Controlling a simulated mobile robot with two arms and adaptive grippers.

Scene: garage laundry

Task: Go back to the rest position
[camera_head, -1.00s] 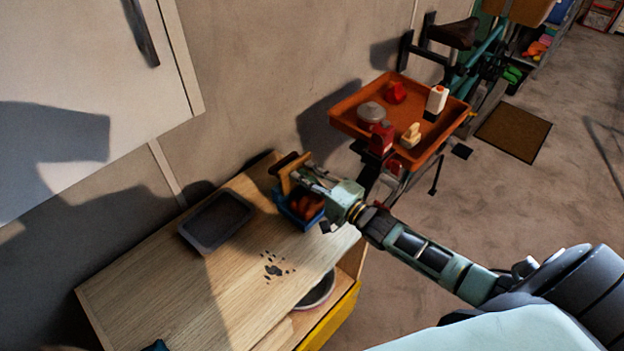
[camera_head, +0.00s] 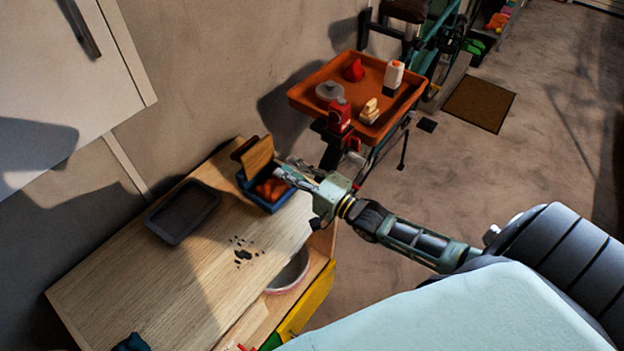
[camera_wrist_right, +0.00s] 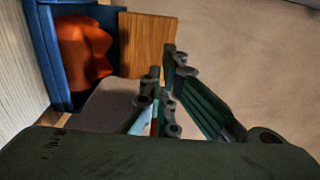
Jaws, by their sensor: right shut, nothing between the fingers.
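My right gripper (camera_head: 286,172) reaches in from the right and is shut and empty. In the head view its tips are close to the right side of a small blue box (camera_head: 268,205) at the far right end of the wooden worktop (camera_head: 165,275). The box has a raised wooden lid or board (camera_head: 256,155) and an orange-red thing (camera_head: 270,189) inside. In the right wrist view, the gripper (camera_wrist_right: 160,85) is beside the blue box (camera_wrist_right: 45,50); I cannot tell whether they touch. At the bottom left of the head view a dark teal piece (camera_head: 130,343) shows; I cannot tell what it is.
A dark tray (camera_head: 183,210) and dark crumbs (camera_head: 243,252) lie on the worktop. A round bowl (camera_head: 290,272) stands on the shelf below. An orange tray (camera_head: 335,72) with several items is beyond the arm. A white cabinet (camera_head: 60,90) hangs upper left.

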